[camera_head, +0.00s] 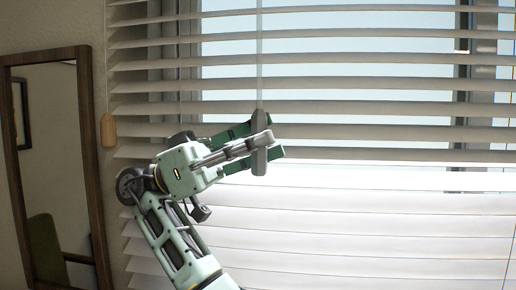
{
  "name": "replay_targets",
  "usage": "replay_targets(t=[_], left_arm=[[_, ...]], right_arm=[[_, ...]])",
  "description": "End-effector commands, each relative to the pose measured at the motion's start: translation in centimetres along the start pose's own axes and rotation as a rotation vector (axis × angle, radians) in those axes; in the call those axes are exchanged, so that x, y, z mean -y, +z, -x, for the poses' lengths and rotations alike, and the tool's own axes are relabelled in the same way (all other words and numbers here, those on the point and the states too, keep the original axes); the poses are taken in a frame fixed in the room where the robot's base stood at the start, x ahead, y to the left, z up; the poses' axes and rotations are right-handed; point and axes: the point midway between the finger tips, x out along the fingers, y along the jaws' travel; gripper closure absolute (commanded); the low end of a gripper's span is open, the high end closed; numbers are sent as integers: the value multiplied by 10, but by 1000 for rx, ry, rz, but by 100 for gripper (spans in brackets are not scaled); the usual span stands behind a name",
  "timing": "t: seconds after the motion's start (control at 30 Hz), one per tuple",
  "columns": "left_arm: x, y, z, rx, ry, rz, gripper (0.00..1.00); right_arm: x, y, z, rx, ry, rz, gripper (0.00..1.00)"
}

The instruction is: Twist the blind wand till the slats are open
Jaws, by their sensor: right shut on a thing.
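The blind's white slats (350,83) span most of the head view. In the upper part they are tilted open, with pale blue window glass showing between them. In the lower part they look bright and close together. The blind wand (259,60) is a thin, pale rod hanging down in front of the slats, with a grey handle at its lower end. My right gripper (262,143) is shut on the wand's grey handle, in front of the blind. The fingers hide part of the handle. My left gripper is not in view.
A mirror in a dark wooden frame (93,165) is on the wall at the left. A small wooden pull (108,130) hangs between the mirror and the blind. The space in front of the slats to the right of my gripper is clear.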

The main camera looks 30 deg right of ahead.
Motion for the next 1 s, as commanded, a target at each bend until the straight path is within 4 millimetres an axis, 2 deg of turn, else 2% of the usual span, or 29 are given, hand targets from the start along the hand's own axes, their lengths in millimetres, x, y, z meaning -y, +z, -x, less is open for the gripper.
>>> replay_targets(t=[0.33,0.37,0.57,0.87,1.0], left_arm=[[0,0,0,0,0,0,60],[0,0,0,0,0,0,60],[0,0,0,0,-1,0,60],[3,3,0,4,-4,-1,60],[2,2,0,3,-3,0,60]], right_arm=[[0,-1,0,-1,2,-2,100],[0,-1,0,-1,2,-3,80],[0,-1,0,-1,2,-1,63],[0,-1,0,0,2,0,63],[0,-13,-5,0,3,-2,63]])
